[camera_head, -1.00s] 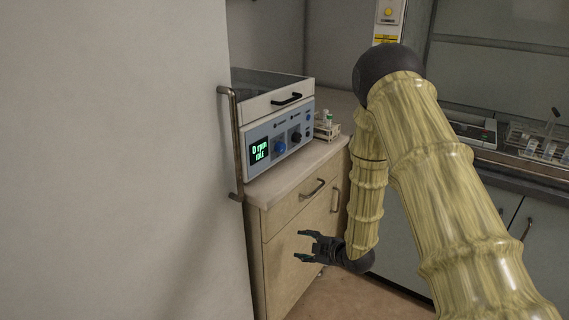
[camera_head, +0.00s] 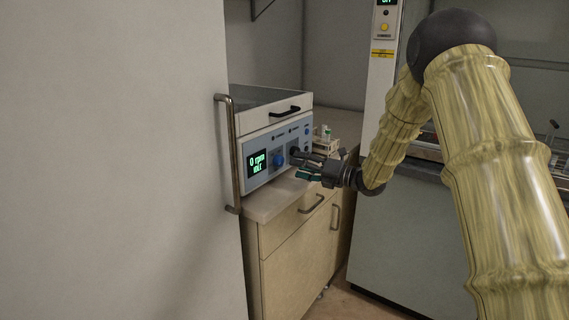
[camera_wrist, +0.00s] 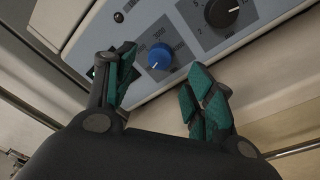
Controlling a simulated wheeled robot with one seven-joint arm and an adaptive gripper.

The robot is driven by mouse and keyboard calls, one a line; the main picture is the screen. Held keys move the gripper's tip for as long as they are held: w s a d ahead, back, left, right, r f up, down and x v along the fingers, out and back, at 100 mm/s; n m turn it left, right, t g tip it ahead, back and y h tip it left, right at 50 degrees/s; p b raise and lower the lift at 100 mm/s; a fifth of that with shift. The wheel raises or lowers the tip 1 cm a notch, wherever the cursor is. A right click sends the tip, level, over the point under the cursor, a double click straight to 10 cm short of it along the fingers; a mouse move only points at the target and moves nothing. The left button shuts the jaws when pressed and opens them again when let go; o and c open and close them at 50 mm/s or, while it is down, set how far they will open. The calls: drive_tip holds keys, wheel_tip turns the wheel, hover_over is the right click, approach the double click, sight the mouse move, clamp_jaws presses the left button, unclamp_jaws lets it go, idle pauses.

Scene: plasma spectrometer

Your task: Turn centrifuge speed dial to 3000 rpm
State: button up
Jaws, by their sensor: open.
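The centrifuge (camera_head: 262,130) stands on the counter, with a dark lid, a black handle and a blue-grey front panel. Its green display (camera_head: 257,162) reads 0 rpm with a second line too small to read surely. A blue dial (camera_head: 279,159) sits right of the display and a black dial (camera_head: 294,153) further right. In the wrist view the blue dial (camera_wrist: 160,56) shows between and beyond my fingertips, and the black dial (camera_wrist: 221,12) is at the upper right. My gripper (camera_head: 309,167) is open and empty in front of the panel, apart from the blue dial.
A tall pale panel with a metal bar handle (camera_head: 232,150) fills the left side. A small tube rack (camera_head: 325,142) stands right of the centrifuge on the counter (camera_head: 268,201). Drawers with handles (camera_head: 312,204) are below.

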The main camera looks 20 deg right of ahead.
sight(282, 161)
drive_tip(key=shift+x, duration=3.1)
drive_tip(key=shift+f, duration=0.1)
